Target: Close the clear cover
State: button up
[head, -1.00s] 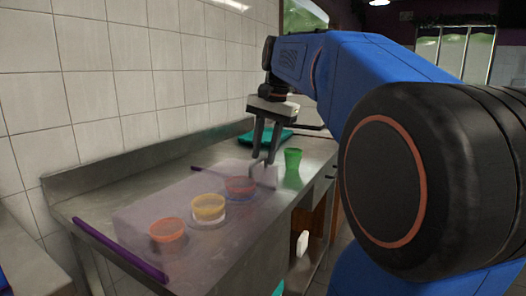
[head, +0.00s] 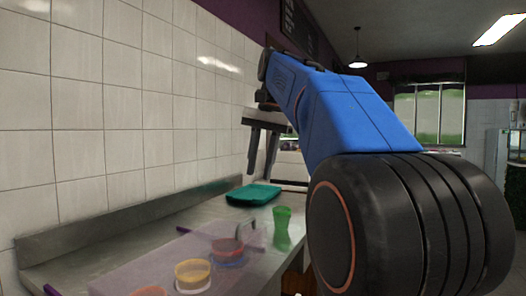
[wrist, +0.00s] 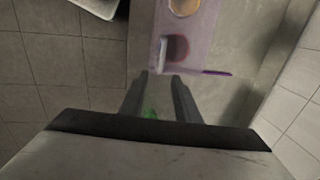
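The clear cover (head: 130,272) is a see-through, purple-tinted box on the steel counter, lying over the bowls; it also shows in the wrist view (wrist: 203,45). Its grey handle (head: 245,226) stands at the far end, and shows in the wrist view (wrist: 163,54). Under the cover are a red bowl (head: 228,246), a yellow bowl (head: 193,270) and an orange bowl (head: 148,291) cut by the frame edge. My gripper (head: 262,174) is open and empty, pointing down, above and apart from the handle. Its fingers also show in the wrist view (wrist: 160,77).
A green cup (head: 282,228) stands right of the handle, partly seen between my fingers in the wrist view (wrist: 150,114). A teal tray (head: 253,194) lies farther back. Purple bars (head: 52,290) edge the cover. A tiled wall (head: 110,140) runs along the counter's left.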

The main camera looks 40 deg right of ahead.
jog(key=r, duration=0.2)
jog(key=s+r, duration=0.1)
jog(key=r, duration=0.1)
jog(key=shift+d+r, duration=0.1)
jog(key=shift+d, duration=0.1)
dwell(0.5)
